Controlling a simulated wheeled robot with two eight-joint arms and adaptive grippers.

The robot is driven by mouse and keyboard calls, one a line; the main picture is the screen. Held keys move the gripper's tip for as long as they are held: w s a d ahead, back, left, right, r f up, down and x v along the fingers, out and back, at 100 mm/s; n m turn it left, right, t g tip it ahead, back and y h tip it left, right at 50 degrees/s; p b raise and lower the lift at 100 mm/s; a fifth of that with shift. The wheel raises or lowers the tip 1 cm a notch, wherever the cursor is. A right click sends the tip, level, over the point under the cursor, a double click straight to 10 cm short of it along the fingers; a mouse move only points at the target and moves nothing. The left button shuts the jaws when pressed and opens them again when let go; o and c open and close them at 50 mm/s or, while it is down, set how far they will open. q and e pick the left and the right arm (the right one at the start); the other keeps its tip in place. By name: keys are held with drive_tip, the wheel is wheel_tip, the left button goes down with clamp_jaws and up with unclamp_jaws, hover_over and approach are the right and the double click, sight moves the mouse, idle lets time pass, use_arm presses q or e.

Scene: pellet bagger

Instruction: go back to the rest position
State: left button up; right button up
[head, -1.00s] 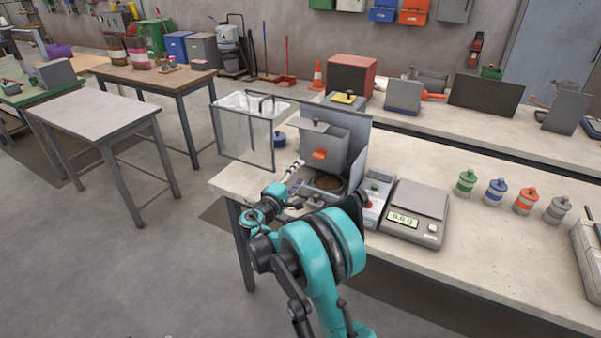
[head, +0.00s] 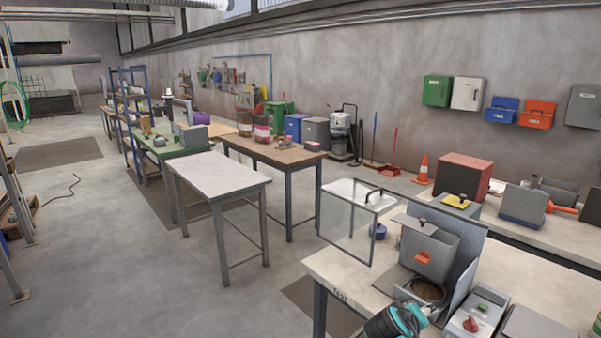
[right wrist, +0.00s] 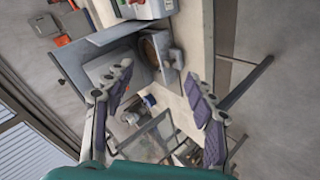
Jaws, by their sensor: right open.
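My right gripper (right wrist: 159,75) is open in the right wrist view, its two dark ribbed fingers wide apart with nothing between them. Beyond it are the grey pellet machine with its round brown-filled opening (right wrist: 149,50) and a clear guard box (right wrist: 150,142). In the head view, only a teal and black part of my right arm shows at the bottom edge, in front of the grey machine (head: 428,252). The right fingers cannot be made out there. The machine has an orange mark and a round bowl (head: 427,290) of brown content. My left gripper is not in view.
The clear guard box (head: 345,225) stands at the bench's left end, by a blue round object (head: 378,231). A control box with a red knob (head: 470,323) is right of the machine. A bare grey-topped table (head: 218,175) stands left; the floor before it is clear.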

drive_tip(key=s+a+f+m+y, duration=0.1)
drive_tip(key=s+a, duration=0.4)
drive_tip(key=s, duration=0.5)
drive_tip(key=s+a+f+m+y, duration=0.2)
drive_tip(key=s+a+f+y, duration=0.2)
drive_tip(key=s, duration=0.6)
drive_tip(key=shift+a+f+m+g+y, duration=0.3)
drive_tip(key=shift+a+g+y, duration=0.1)
drive_tip(key=shift+a+y, duration=0.6)
drive_tip(key=shift+d, duration=0.1)
